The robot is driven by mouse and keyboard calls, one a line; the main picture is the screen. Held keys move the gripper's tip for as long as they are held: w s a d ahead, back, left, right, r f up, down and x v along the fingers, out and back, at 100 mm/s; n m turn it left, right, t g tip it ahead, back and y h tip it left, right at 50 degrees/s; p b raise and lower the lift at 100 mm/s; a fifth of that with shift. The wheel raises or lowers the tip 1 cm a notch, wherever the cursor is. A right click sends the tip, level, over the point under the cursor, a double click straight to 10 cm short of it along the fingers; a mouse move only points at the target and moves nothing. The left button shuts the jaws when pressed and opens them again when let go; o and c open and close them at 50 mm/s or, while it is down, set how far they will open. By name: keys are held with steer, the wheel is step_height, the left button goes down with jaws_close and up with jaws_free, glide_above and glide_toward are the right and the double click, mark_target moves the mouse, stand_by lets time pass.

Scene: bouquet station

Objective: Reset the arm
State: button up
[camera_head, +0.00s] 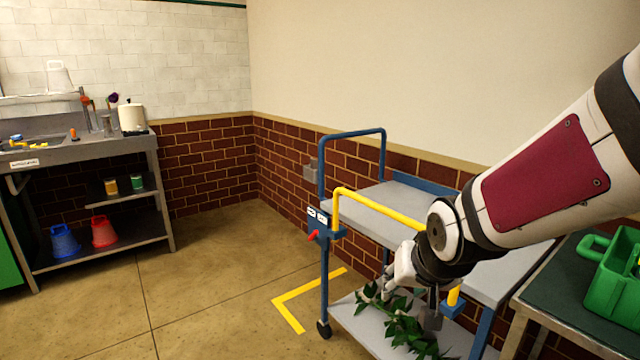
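My arm reaches in from the right, and my gripper (411,303) points down over the lower shelf of the blue cart. Its two fingers look spread apart, with leaves showing between and below them, so it looks open. A leafy green sprig (399,327) lies on the lower shelf (357,333), right under and around the fingertips. Whether the fingers touch the leaves I cannot tell. The wrist hides part of the cart's upper shelf.
The blue cart has a grey upper shelf (372,212) and a yellow rail (378,205) close to my wrist. A green crate (612,285) stands on a dark green table (565,277) at right. A sink bench (80,150) stands at left. Floor between is clear.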

steer(key=s+d+r+g, duration=0.2)
steer(key=s, duration=0.8)
steer(key=s+d+r+n+g, duration=0.1)
steer(key=s+r+g, duration=0.1)
steer(key=s, duration=0.9)
steer(key=s+d+r+g, duration=0.1)
steer(key=s+d+g, duration=0.1)
steer(key=s, duration=0.8)
step_height(320, 180, up, 22)
steer(key=t+p, duration=0.3)
steer(key=p, duration=1.8)
steer(key=shift+a+n+h, duration=0.2)
steer(key=shift+n+h, duration=0.1)
